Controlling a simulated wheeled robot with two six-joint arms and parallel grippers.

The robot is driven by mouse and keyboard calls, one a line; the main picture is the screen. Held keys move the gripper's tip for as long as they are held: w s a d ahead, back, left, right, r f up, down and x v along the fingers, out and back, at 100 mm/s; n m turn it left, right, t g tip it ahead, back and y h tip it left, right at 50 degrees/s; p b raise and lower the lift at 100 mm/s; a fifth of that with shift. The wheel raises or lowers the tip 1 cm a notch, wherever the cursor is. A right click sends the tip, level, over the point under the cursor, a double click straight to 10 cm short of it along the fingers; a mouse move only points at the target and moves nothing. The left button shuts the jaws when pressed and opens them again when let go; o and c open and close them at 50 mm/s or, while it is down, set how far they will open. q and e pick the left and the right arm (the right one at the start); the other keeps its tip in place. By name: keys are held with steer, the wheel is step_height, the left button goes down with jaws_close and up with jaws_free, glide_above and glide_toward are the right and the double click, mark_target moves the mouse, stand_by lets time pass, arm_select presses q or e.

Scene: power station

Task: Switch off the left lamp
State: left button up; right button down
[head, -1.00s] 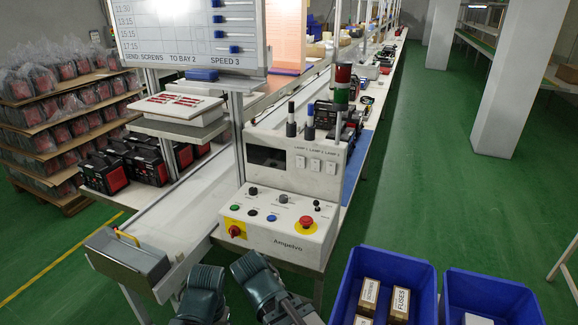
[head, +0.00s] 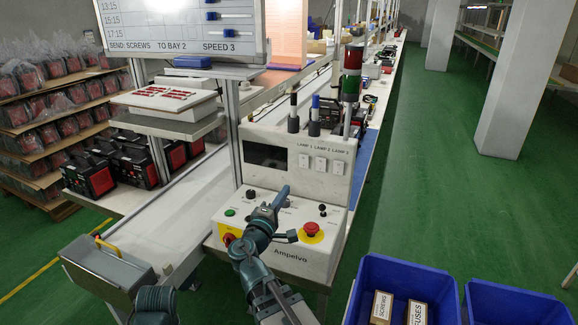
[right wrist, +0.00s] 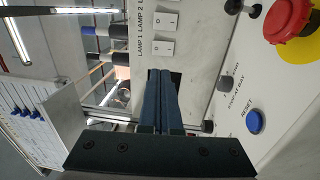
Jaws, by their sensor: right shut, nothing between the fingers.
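The white control box (head: 262,262) carries three rocker switches labelled LAMP 1, LAMP 2 and LAMP 3. The LAMP 1 switch (head: 304,160) is leftmost; it also shows in the right wrist view (right wrist: 163,48). I cannot tell its rocker position. My left gripper is out of view.
A red emergency button (head: 311,229) and a blue RESET button (right wrist: 255,121) are on the sloped panel near my right gripper. A red-green stack light (head: 351,72) rises at the box's right. Blue bins (head: 402,264) stand at lower right. A whiteboard (head: 183,47) hangs at left.

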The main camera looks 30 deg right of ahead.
steer(key=shift+w+a+r, duration=0.1)
steer(key=shift+w+r, duration=0.05)
steer(key=shift+w, duration=0.05)
steer(key=p, duration=0.2)
glide_toward(303, 158)
steer(key=x, duration=0.6)
steer(key=shift+w+d, duration=0.25)
steer(key=shift+d, duration=0.1)
